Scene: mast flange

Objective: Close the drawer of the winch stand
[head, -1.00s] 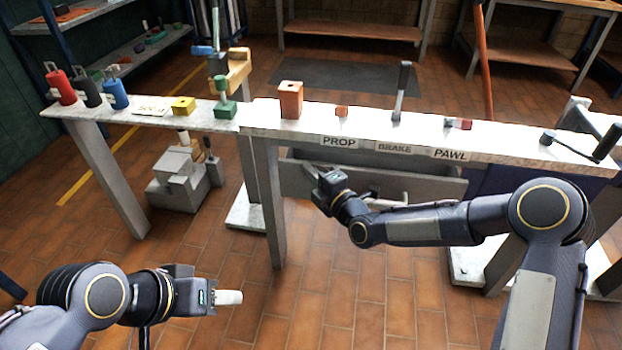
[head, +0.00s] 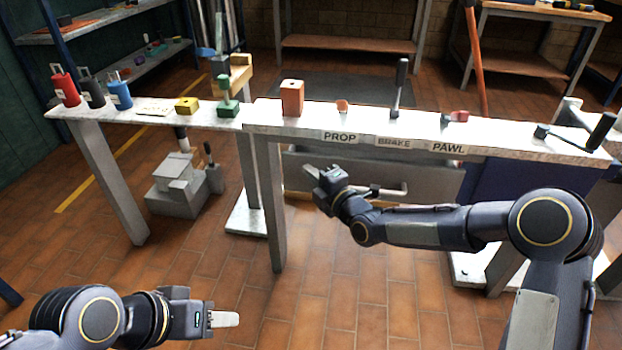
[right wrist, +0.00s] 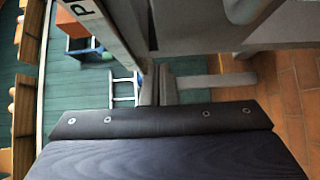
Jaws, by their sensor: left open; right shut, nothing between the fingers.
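The winch stand is the pale bench (head: 490,138) with PROP, BRAKE and PAWL labels on its front edge. Its grey drawer (head: 435,178) hangs below the labels, with a bar handle (head: 388,190) on its front. The drawer front sits close under the bench edge; how far out it stands is hard to tell. My right gripper (head: 309,171) is shut and empty, at the drawer's left part, in front of it; contact is unclear. The right wrist view shows mostly my dark gripper body and grey surfaces. My left gripper (head: 226,319) is open and empty, low over the floor at left.
A bench leg (head: 272,215) stands left of the drawer. On the bench are a red-orange block (head: 292,98), an upright lever (head: 398,85) and a crank (head: 575,143). Grey stepped blocks (head: 178,190) sit on the floor at left. The tiled floor in front is open.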

